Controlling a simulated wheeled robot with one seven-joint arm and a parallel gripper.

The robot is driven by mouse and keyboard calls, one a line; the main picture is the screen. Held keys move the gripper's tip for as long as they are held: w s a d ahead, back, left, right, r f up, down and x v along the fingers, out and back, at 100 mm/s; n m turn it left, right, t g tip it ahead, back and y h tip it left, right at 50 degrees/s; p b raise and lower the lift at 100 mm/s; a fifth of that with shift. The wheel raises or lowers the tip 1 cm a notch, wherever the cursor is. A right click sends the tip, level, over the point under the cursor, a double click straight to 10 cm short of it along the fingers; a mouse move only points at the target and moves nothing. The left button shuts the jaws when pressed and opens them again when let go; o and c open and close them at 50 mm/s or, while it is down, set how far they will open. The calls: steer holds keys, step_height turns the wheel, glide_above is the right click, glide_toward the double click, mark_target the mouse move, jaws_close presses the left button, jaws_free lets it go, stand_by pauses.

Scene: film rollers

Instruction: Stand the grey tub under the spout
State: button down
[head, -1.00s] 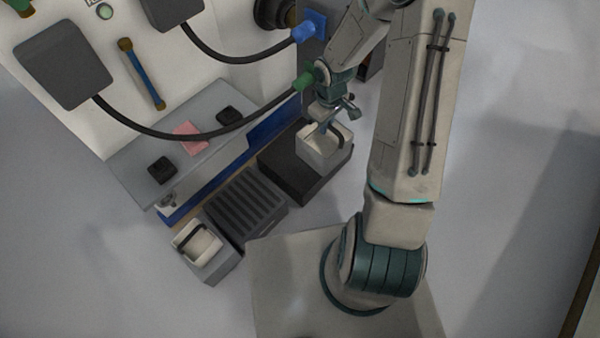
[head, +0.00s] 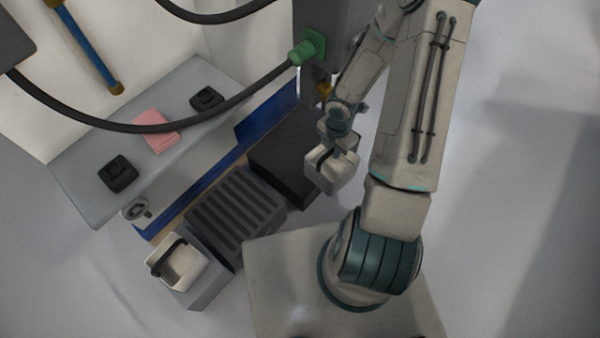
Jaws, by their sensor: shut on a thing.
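A light grey tub (head: 325,178) with a dark handle is in my gripper (head: 334,148), at the right end of the black block (head: 287,160). My gripper is shut on it from above; the arm partly hides the grip. The tub looks raised off the block, but its underside is hidden. A small yellow spout-like piece (head: 324,90) shows on the dark grey column, up and left of my wrist. A second tub (head: 160,262), cream with a dark handle, stands on a grey block at the lower left.
A ribbed dark grey grate (head: 236,207) lies between the black block and the cream tub. A grey shelf (head: 85,185) holds two black items and a pink pad (head: 156,137). A black hose (head: 235,108) runs to a green connector (head: 306,50). The floor at right is clear.

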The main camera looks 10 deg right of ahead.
steer(key=shift+w+f+n+b, duration=0.1)
steer(key=shift+f+n+b, duration=0.2)
steer(key=shift+f+n, duration=0.45)
steer(key=shift+f, duration=0.1)
steer(key=shift+w+a, duration=0.1)
steer(key=w+a+f+b, duration=0.5)
steer(key=w+a+f, duration=0.2)
steer(key=w+f, duration=0.2)
steer(key=shift+a+f, duration=0.15)
steer(key=shift+f, duration=0.65)
steer(key=shift+f+b, duration=0.1)
steer(key=shift+b, duration=0.2)
steer(key=c, duration=1.4)
jaws_free()
steer(key=shift+c, duration=0.2)
steer(key=shift+f, duration=0.1)
